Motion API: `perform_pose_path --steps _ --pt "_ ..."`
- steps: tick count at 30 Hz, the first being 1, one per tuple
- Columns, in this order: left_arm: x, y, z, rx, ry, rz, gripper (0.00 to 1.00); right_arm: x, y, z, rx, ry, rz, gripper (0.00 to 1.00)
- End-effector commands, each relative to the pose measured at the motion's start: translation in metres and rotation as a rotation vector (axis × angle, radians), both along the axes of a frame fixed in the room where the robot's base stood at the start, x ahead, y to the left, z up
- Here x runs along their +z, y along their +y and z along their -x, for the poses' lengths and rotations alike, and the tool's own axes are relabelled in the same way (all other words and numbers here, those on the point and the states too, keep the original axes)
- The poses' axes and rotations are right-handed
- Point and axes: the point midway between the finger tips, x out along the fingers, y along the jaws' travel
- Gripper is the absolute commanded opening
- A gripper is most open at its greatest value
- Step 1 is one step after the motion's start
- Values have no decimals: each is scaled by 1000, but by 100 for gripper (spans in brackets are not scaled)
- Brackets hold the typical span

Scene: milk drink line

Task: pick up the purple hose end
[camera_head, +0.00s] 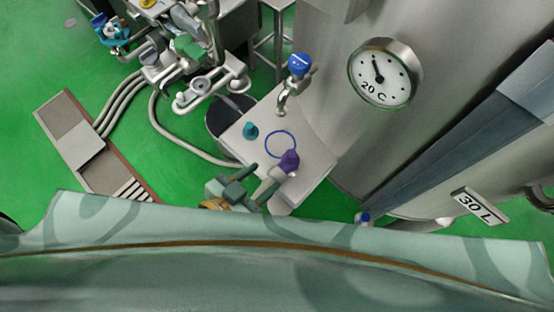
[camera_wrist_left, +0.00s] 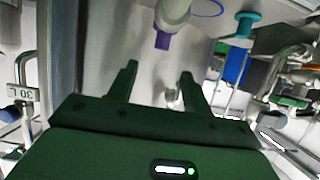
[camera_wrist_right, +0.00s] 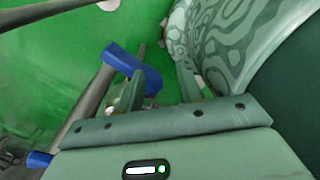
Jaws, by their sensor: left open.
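The purple hose end (camera_head: 289,160) is over the pale table (camera_head: 315,163), at the tip of a pale thick hose (camera_head: 271,184). In the left wrist view the purple hose end (camera_wrist_left: 162,41) is at the top, pointing down toward the gap between the fingers, beyond their tips. My left gripper (camera_head: 247,180) is open and empty, just left of the pale hose in the head view. My left fingers (camera_wrist_left: 158,75) are apart and do not touch the purple end. My right gripper (camera_wrist_right: 160,70) is open in its wrist view and out of the head view.
A blue ring (camera_head: 281,144) and a teal knob (camera_head: 251,131) are on the table. A blue-topped tap (camera_head: 299,66) is at the tank (camera_head: 332,100) behind. A blue bar (camera_wrist_right: 133,66) is close to my right fingers. Green floor is left.

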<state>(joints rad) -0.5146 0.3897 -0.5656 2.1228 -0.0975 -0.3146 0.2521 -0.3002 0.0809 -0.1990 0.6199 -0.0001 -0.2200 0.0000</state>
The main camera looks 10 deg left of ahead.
Motion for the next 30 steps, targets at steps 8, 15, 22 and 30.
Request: perform_pose_path --steps 8,15,22,30 --pt "-29 -36 -51 2 0 -1 50 -17 1 9 1 16 -1 36" --pt "-38 -48 -68 1 1 -1 50 -21 2 8 1 16 -2 36" --pt "-55 -66 -96 1 1 -1 50 -35 2 10 1 21 -2 36" --pt "-58 -72 -105 0 1 -2 50 -36 2 7 1 18 -2 36"
